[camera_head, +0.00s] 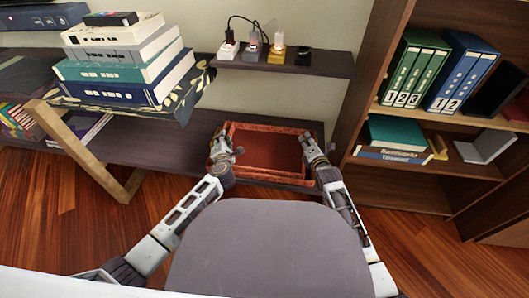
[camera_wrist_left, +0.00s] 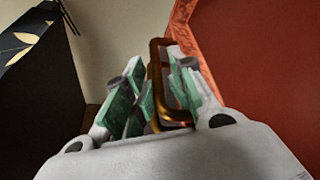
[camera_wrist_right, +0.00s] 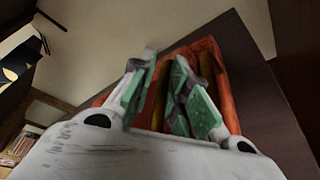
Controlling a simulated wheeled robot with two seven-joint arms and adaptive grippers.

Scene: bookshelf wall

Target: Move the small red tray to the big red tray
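One red tray (camera_head: 272,151) with a brownish-red rim lies on the low dark shelf in the head view. I cannot tell whether it is the small or the big one, and no second tray stands out. My left gripper (camera_head: 226,150) is at its left side, and my right gripper (camera_head: 313,148) is at its right side. In the left wrist view, a copper-coloured handle (camera_wrist_left: 158,72) runs between the fingers, beside the red tray wall (camera_wrist_left: 255,75). In the right wrist view, the fingers straddle a brownish bar by the tray's red rim (camera_wrist_right: 222,95). Firm contact is not clear on either side.
A stack of books (camera_head: 125,65) stands left on a leaf-patterned surface. Above the tray, a narrow shelf (camera_head: 290,64) holds small chargers. A bookcase (camera_head: 345,150) with binders stands right. The low shelf (camera_head: 160,150) has bare room left of the tray.

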